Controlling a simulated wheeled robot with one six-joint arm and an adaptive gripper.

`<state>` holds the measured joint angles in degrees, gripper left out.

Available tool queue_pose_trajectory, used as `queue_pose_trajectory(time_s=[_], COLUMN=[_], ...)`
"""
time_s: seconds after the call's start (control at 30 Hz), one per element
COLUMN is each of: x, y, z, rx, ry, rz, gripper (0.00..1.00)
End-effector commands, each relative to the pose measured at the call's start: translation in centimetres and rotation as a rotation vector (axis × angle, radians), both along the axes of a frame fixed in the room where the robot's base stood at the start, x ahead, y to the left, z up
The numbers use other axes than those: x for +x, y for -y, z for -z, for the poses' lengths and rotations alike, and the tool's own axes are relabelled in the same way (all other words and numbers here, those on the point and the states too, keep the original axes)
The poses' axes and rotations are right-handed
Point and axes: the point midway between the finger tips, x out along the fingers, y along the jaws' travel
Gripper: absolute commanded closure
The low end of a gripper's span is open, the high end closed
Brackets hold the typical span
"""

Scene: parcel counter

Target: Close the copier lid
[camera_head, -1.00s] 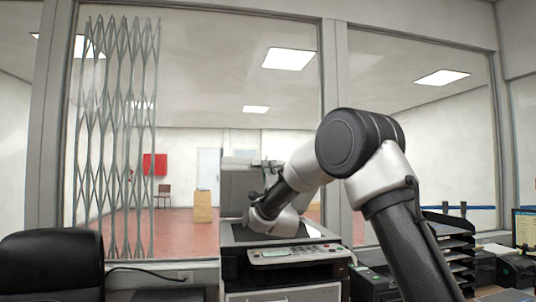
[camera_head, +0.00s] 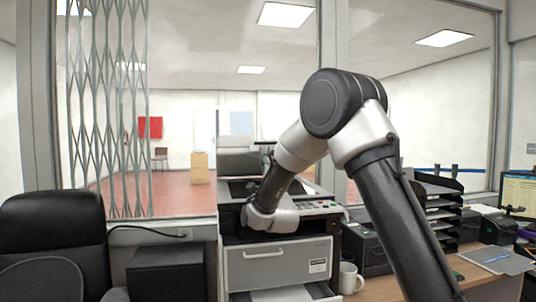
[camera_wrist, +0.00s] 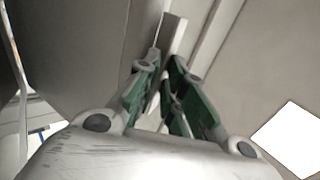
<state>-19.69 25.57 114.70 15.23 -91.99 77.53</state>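The copier (camera_head: 275,264) stands in the middle of the head view, below the window. Part of the dark top and the control panel (camera_head: 322,206) show beside my arm. My wrist is in front of the copier's upper front, and my fingers are hidden in the head view. In the wrist view my gripper (camera_wrist: 163,66) shows green-padded fingers with a narrow gap between the tips. Pale grey surfaces and a thin strip lie beyond them. I cannot tell whether the fingers touch anything.
A black chair (camera_head: 55,240) and a dark box (camera_head: 165,270) are at the left. The window and a folding grille (camera_head: 110,110) are behind.

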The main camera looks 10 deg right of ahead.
Motion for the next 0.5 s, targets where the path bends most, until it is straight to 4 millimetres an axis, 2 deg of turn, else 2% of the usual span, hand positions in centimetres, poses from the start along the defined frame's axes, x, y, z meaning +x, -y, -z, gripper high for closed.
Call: queue_pose_trajectory(time_s=[0.03,0.5], x=[0.37,-0.23], y=[0.12,0.03], z=[0.88,1.17], rx=[-0.003,-0.004], ry=[-0.023,-0.020], rz=[0.003,0.001], gripper=[0.88,0.88])
